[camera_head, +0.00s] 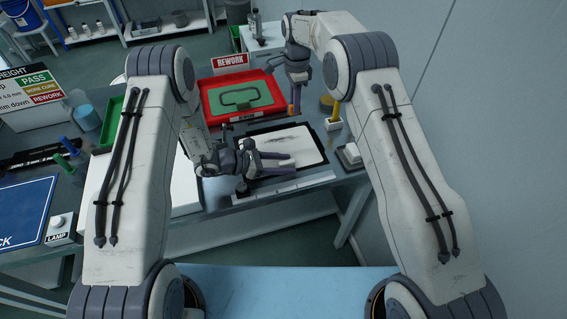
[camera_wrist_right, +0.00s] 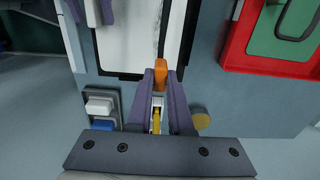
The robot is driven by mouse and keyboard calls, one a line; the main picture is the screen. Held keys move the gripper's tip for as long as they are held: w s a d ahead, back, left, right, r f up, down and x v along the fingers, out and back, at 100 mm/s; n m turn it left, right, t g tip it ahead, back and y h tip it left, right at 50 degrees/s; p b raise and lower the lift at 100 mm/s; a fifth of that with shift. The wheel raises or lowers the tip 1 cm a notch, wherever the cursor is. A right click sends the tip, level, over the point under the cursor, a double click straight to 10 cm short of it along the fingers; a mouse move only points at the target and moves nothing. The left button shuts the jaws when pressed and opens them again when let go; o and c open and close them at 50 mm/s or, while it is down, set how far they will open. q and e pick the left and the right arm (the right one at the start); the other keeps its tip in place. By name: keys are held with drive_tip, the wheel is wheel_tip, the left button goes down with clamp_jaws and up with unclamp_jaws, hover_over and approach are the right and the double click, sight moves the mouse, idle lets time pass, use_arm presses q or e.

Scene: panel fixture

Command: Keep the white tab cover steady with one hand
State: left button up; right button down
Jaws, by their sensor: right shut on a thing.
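The white panel (camera_head: 304,144) with dark smudges lies in a black-edged fixture on the bench; part of it shows in the right wrist view (camera_wrist_right: 145,35).
A red tray (camera_head: 207,103) with a green insert stands behind the panel, by a REWORK sign (camera_head: 230,61). A white block (camera_wrist_right: 98,105) sits nearby.

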use_arm(q)
drive_tip(key=v, duration=1.1)
drive_tip(key=shift+s+a+r, duration=0.1)
drive_tip(key=shift+a+r, duration=0.1)
drive_tip(key=shift+a, duration=0.05)
drive_tip(key=shift+s+a+r+p, duration=0.95)
drive_tip(key=shift+s+a+r, duration=0.15)
drive_tip(key=shift+s+a, duration=0.15)
use_arm(e)
wheel_tip(320, 180, up, 2)
drive_tip(key=shift+r+p, duration=0.4)
drive_tip(key=shift+p, duration=0.05)
use_arm(q)
drive_tip(key=shift+s+a+r, duration=0.45)
drive_tip(key=shift+s+a, duration=0.15)
drive_tip(key=shift+s, duration=0.05)
